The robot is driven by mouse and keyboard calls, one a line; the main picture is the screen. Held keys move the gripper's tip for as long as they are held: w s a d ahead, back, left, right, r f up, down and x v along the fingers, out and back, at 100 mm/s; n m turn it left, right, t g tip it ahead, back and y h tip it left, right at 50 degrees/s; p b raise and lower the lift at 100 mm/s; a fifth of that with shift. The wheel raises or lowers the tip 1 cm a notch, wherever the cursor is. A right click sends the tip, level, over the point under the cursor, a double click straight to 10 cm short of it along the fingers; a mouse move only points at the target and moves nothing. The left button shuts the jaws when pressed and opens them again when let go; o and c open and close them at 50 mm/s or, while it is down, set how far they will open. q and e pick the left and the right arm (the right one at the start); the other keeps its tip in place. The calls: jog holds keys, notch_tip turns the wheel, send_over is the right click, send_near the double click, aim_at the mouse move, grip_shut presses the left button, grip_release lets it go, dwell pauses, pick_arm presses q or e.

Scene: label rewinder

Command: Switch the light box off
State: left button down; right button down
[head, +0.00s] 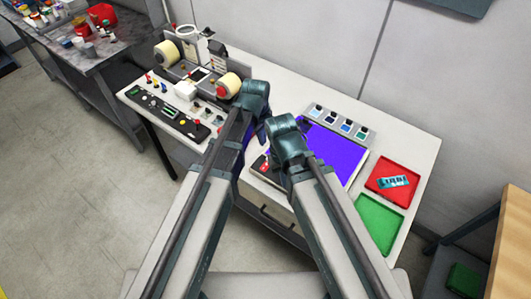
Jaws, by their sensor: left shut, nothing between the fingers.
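The light box (338,151) lies on the right half of the white bench, its flat top a bright blue-violet that looks lit. A small red control (264,167) shows on the dark strip at its front left corner. My left gripper (262,136) is shut and empty, small and partly hidden between my two arms, near the box's left end; I cannot tell whether it touches anything. My right arm bends over the box's left part, and its fingers are hidden behind its own links.
The label rewinder (195,85) with its rolls and a dark control panel (165,112) stands to the left. Small colour samples (338,122) line the box's back edge. A red tray (387,199) holding a labelled packet (394,181) and a green tray (378,225) lie at right.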

pick_arm(q)
jog(key=shift+s+r, duration=0.1)
jog(key=shift+s, duration=0.1)
jog(key=shift+w, duration=0.1)
jog(key=b, duration=1.4)
send_near(266, 164)
jog(key=f, duration=0.4)
jog(key=w+f, duration=0.1)
jog(key=f, duration=0.1)
jog(key=shift+d+f, duration=0.25)
jog(key=shift+f, duration=0.15)
jog(key=shift+f, duration=0.25)
jog(key=shift+r, duration=0.15)
jog(key=shift+s, duration=0.1)
